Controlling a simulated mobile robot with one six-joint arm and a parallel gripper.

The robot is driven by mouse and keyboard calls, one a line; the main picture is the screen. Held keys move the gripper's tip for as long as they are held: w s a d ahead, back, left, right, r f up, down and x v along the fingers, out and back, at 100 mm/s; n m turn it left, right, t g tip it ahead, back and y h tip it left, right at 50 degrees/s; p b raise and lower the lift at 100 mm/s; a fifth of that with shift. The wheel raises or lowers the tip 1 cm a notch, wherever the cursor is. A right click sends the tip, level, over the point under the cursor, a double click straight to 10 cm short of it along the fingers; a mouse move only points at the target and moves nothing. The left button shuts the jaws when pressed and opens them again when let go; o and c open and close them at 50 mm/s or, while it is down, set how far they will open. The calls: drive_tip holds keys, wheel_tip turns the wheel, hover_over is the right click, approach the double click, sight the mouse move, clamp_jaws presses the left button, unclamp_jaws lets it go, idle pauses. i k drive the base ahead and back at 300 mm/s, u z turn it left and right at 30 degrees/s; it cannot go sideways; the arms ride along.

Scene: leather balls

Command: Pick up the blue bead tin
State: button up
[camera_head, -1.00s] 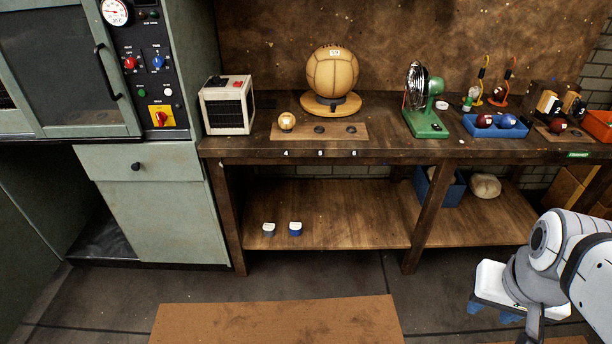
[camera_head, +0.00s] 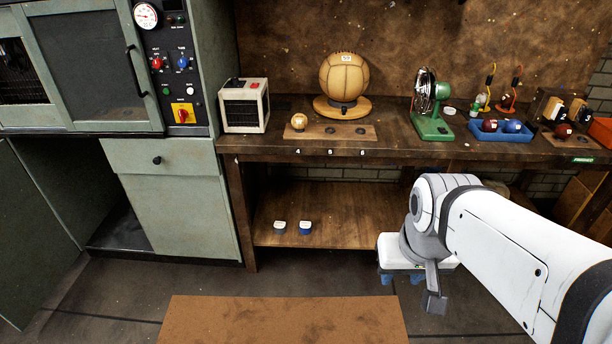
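The blue bead tin (camera_head: 305,228) is a small blue container with a white lid. It stands upright on the lower shelf of the workbench, near the shelf's front edge. A similar grey tin (camera_head: 280,227) stands just to its left, with a small gap between them. My gripper (camera_head: 401,279) hangs to the right of and nearer than the tins, over the floor in front of the bench. Its blue fingertips point down and look apart, with nothing seen between them. My arm reaches in from the right and hides part of the shelf.
The lower shelf (camera_head: 350,210) is bare around the tins, under the benchtop (camera_head: 400,150). A bench leg stands left of the tins. The benchtop holds a heater (camera_head: 244,106), a large leather ball (camera_head: 344,77), a green fan (camera_head: 431,125) and a blue tray (camera_head: 486,132). A brown mat (camera_head: 285,320) lies on the floor.

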sight(305, 226)
drive_tip(key=z, duration=0.05)
drive_tip(key=i, duration=1)
drive_tip(key=u, duration=0.05)
